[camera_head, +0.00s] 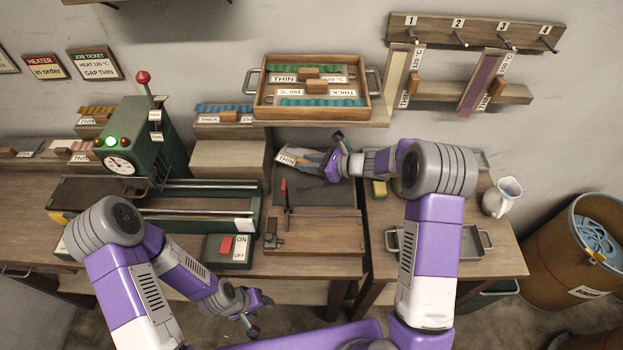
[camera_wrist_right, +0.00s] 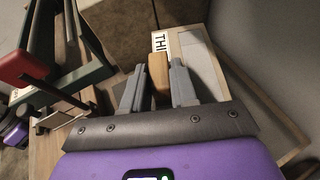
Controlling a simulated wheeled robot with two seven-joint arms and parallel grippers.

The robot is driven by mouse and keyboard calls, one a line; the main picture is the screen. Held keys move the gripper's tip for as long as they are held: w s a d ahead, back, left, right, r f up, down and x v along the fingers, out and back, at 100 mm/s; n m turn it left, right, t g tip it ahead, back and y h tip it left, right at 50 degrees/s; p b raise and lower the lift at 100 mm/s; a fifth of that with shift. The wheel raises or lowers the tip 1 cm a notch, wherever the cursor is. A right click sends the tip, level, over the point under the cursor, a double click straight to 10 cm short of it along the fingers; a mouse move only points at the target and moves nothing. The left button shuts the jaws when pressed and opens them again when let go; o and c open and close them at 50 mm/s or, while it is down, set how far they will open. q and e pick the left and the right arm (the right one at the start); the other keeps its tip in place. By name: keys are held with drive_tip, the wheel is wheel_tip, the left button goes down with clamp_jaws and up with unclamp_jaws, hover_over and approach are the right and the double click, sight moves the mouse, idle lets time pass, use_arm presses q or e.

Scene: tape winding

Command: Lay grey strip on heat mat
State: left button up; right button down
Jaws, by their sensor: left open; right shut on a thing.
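My right gripper (camera_head: 325,165) is shut on the wooden grip block (camera_wrist_right: 158,75) of a strip, above the dark mat area on the bench. The strip (camera_head: 292,155) looks grey with a white THIN label, and my gripper partly hides it. Part of its THIN label (camera_wrist_right: 160,42) shows in the right wrist view beyond the fingers. A dark, flat mat (camera_head: 315,192), which looks like the heat mat, lies behind a wooden board. I cannot tell whether the strip touches it. My left gripper (camera_head: 256,312) is open and empty, low in front of the bench.
A wooden board with a red-handled fixture (camera_head: 284,190) lies at the mat's front. A green machine (camera_head: 133,148) and ON/OFF switch box (camera_head: 227,247) stand left. A wooden tray (camera_head: 312,112) sits on the shelf behind. A metal tray (camera_head: 470,243) and white jug (camera_head: 502,197) stand right.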

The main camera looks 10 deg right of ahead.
sight(310, 184)
wheel_tip(310, 184, down, 7)
drive_tip(key=shift+f+b, duration=0.1)
drive_tip(key=shift+b, duration=0.6)
drive_tip(key=c, duration=1.3)
unclamp_jaws()
drive_tip(key=shift+f, duration=0.1)
drive_tip(key=shift+c, duration=0.2)
drive_tip(key=o, duration=0.5)
drive_tip(key=shift+c, duration=0.2)
drive_tip(key=shift+r, duration=0.2)
drive_tip(key=p+v, duration=0.1)
drive_tip(key=v, duration=0.9)
drive_tip(key=shift+s+d+r+p, duration=0.1)
drive_tip(key=shift+s+d+p, duration=0.15)
drive_tip(key=shift+p, duration=0.1)
drive_tip(key=shift+s+d+r, duration=0.25)
drive_tip(key=shift+s+d, duration=0.1)
drive_tip(key=shift+d, duration=0.15)
